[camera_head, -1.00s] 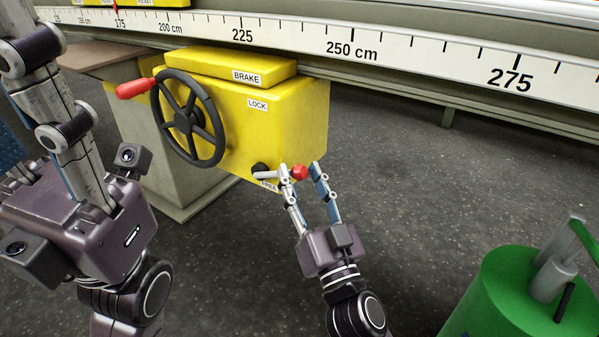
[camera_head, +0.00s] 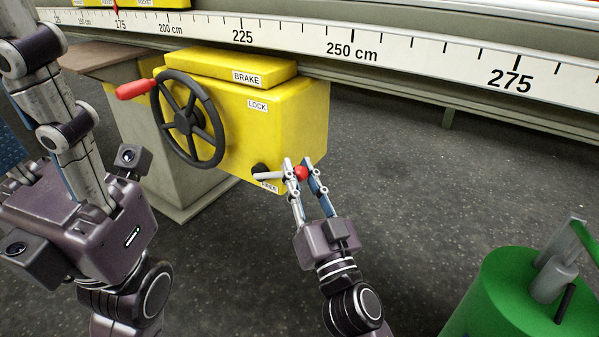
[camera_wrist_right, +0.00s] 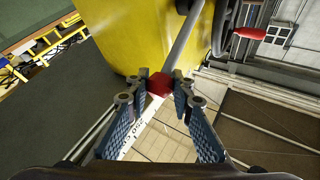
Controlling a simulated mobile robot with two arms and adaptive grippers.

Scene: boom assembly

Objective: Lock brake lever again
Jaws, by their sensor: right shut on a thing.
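The yellow brake box (camera_head: 285,125) carries a BRAKE label, a LOCK label (camera_head: 257,105) higher on its face and a FREE label (camera_head: 269,187) low down. The brake lever (camera_head: 272,176) is a grey rod from a dark pivot (camera_head: 259,170), lying nearly level beside FREE, with a red knob (camera_head: 301,173) at its end. My right gripper (camera_head: 297,168) is shut on the red knob. In the right wrist view the knob (camera_wrist_right: 158,84) sits between the fingertips, the rod (camera_wrist_right: 186,38) running up from it. My left gripper's fingers reach up at the left edge, their tips cut off or unclear.
A black handwheel (camera_head: 187,118) with a red handle (camera_head: 135,89) is on the box's left. A long centimetre scale (camera_head: 400,55) runs behind. A green cylinder (camera_head: 495,295) stands at lower right. The floor between is clear.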

